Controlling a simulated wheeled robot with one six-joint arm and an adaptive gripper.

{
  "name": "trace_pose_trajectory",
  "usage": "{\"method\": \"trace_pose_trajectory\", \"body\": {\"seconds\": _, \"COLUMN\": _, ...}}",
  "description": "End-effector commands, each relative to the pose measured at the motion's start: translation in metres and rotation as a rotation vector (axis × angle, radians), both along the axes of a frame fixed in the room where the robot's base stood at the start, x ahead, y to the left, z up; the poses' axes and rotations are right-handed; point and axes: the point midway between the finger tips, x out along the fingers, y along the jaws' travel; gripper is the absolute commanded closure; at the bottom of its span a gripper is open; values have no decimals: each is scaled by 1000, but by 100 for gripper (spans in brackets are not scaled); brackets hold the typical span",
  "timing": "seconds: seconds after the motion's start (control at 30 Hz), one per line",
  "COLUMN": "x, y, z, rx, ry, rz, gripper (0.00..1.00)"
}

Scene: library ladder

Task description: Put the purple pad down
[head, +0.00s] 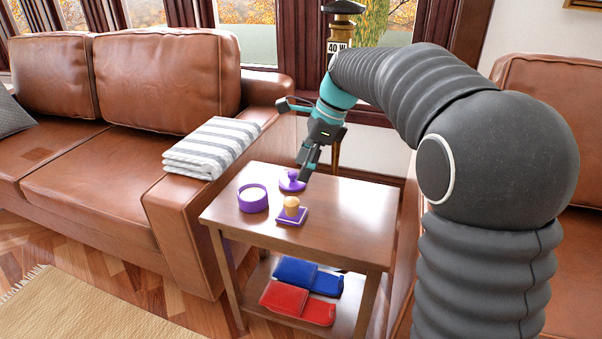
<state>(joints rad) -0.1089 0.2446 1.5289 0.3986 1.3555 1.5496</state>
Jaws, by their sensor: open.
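A flat square purple pad (290,221) lies on the top of the wooden side table (345,215), with a small yellow-tan knob-like piece (291,203) on it. Behind it is a round purple piece with a knob (291,182), which looks like a lid. A round purple container with a pale top (253,198) stands to the left. My gripper (304,171) is open and points down just above and beside the knobbed purple piece, partly covering it. I cannot tell whether they touch. My gripper is behind the square pad and apart from it.
A striped folded blanket (212,147) lies on the arm of the brown leather sofa (100,190) at left. Red (297,302) and blue (308,275) items lie on the table's lower shelf. The tabletop's right side is clear. A lamp-post-like object (341,45) stands behind.

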Motion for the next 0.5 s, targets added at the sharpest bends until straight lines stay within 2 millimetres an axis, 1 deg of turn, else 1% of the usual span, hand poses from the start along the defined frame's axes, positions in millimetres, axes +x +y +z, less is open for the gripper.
{"method": "trace_pose_trajectory", "body": {"seconds": 0.1, "x": 0, "y": -3, "z": 7, "rx": 0, "ry": -1, "rz": 0, "gripper": 39}}
{"method": "trace_pose_trajectory", "body": {"seconds": 0.23, "x": 0, "y": -4, "z": 8, "rx": -1, "ry": -1, "rz": 1, "gripper": 39}}
{"method": "trace_pose_trajectory", "body": {"seconds": 0.3, "x": -3, "y": -5, "z": 10, "rx": -4, "ry": -12, "rz": 11, "gripper": 39}}
{"method": "trace_pose_trajectory", "body": {"seconds": 0.37, "x": -10, "y": -9, "z": 12, "rx": -12, "ry": -33, "rz": 35, "gripper": 39}}
{"method": "trace_pose_trajectory", "body": {"seconds": 0.47, "x": -29, "y": -19, "z": 18, "rx": -39, "ry": -104, "rz": 115, "gripper": 39}}
{"method": "trace_pose_trajectory", "body": {"seconds": 0.5, "x": -40, "y": -25, "z": 21, "rx": -56, "ry": -141, "rz": 160, "gripper": 39}}
